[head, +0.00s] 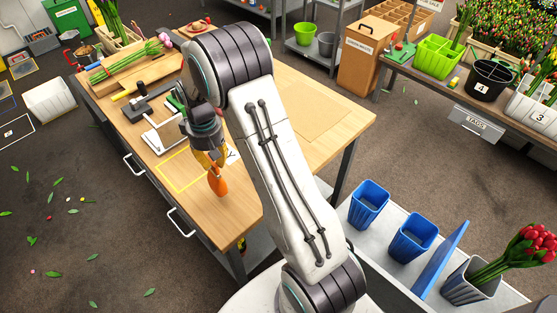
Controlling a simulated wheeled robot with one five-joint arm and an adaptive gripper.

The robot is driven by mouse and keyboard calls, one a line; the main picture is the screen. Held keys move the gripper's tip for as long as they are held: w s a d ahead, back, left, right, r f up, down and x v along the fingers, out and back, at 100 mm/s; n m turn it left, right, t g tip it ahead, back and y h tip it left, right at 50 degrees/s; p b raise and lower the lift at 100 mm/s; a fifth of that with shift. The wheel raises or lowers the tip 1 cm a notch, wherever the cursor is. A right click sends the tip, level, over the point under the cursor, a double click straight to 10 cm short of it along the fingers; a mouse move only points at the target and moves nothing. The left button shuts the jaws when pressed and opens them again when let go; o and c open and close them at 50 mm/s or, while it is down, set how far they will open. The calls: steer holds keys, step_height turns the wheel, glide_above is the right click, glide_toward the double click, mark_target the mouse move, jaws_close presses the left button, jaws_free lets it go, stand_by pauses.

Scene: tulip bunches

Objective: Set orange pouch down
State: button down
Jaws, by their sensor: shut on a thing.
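The orange pouch (218,184) is small and hangs at the end of my gripper (213,160), over the near part of the wooden workbench. My gripper is shut on it, and its fingers are partly hidden by the gripper body and the pouch. A yellow-outlined rectangle (171,178) is marked on the bench top (240,198), just left of the pouch. A white card with a dark letter (232,154) lies just right of the gripper. I cannot tell whether the pouch touches the bench.
A white and black stand (163,133) and tulips (130,58) lie further back on the bench. Blue bins (368,204) stand on a grey shelf at right. Leaves litter the floor at left.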

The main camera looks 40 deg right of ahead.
steer(key=s+d+r+n+b, duration=0.4)
steer(key=s+d+r+b, duration=0.6)
steer(key=d+r+b, duration=0.1)
steer(key=w+d+f+p, duration=0.8)
steer(key=f+p, duration=0.3)
steer(key=shift+p, duration=0.3)
stand_by(0.3)
steer(key=shift+w+d+f, duration=0.1)
steer(key=shift+f, duration=0.2)
steer(key=c, duration=1.3)
jaws_free()
steer(key=shift+r, duration=0.1)
